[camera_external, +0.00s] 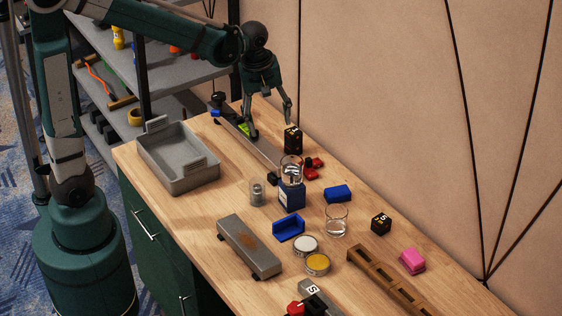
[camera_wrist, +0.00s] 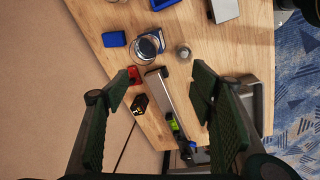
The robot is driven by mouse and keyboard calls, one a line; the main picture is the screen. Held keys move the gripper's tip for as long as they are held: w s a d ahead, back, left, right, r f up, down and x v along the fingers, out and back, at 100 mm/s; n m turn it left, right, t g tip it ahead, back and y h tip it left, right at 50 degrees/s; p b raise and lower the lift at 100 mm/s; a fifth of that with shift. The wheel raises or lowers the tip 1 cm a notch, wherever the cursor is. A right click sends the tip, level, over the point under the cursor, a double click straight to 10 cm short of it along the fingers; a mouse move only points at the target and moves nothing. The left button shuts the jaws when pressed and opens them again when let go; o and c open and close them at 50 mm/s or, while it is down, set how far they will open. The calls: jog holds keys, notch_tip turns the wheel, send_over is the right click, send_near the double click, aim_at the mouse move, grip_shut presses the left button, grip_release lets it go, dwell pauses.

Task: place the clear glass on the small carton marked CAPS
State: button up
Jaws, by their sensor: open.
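A clear glass (camera_external: 291,165) appears to stand upright on top of a small blue carton (camera_external: 291,196) with a pale label; any lettering is too small to read. In the wrist view this glass (camera_wrist: 147,47) is seen from above, with dark blue showing through it. A second clear glass (camera_external: 336,221) stands upright on the table, nearer and to the right. My gripper (camera_external: 268,128) is open and empty, behind the carton and above the table. In the wrist view the jaws (camera_wrist: 160,80) are wide apart, with the glass beyond them, untouched.
A black box (camera_external: 293,139) and red pieces (camera_external: 314,167) lie near the gripper, beside a long grey bar (camera_wrist: 168,95). A metal cylinder (camera_external: 257,192), blue block (camera_external: 338,194) and blue tray (camera_external: 289,228) surround the carton. A grey bin (camera_external: 180,180) stands left.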

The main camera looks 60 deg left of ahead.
jog(key=s+a+r+m+t, duration=0.2)
jog(key=s+m, duration=0.4)
jog(key=s, duration=0.4)
jog(key=s+a+r+m+t, duration=0.2)
jog(key=s+m, duration=0.5)
jog(key=s, duration=0.4)
notch_tip(320, 180, up, 3)
jog(key=shift+a+f+t, duration=0.15)
jog(key=shift+a+t, duration=0.15)
jog(key=shift+t, duration=0.4)
jog(key=shift+f, duration=0.15)
